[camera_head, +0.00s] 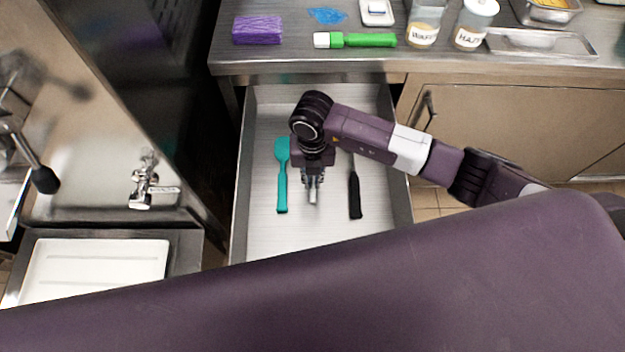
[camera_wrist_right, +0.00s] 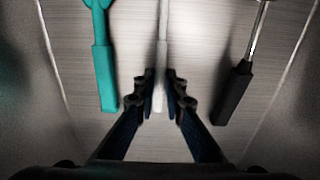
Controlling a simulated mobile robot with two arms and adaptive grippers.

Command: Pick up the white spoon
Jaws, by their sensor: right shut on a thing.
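The white spoon shows in the right wrist view as a pale, narrow handle (camera_wrist_right: 161,45) running up between the fingers. Its far end is out of that view. In the head view my right arm hides most of it. My right gripper (camera_head: 312,186) points down into the open drawer (camera_head: 262,236). In the wrist view its two fingers (camera_wrist_right: 160,82) are shut on the handle, one on each side. I cannot tell whether the spoon is off the drawer floor. My left gripper is in neither view.
In the drawer, a teal utensil (camera_head: 282,180) lies left of my gripper and a black-handled tool (camera_head: 355,192) lies right. The counter (camera_head: 450,68) above holds a purple block (camera_head: 257,30), a green tube (camera_head: 365,40) and jars. The drawer's front floor is clear.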

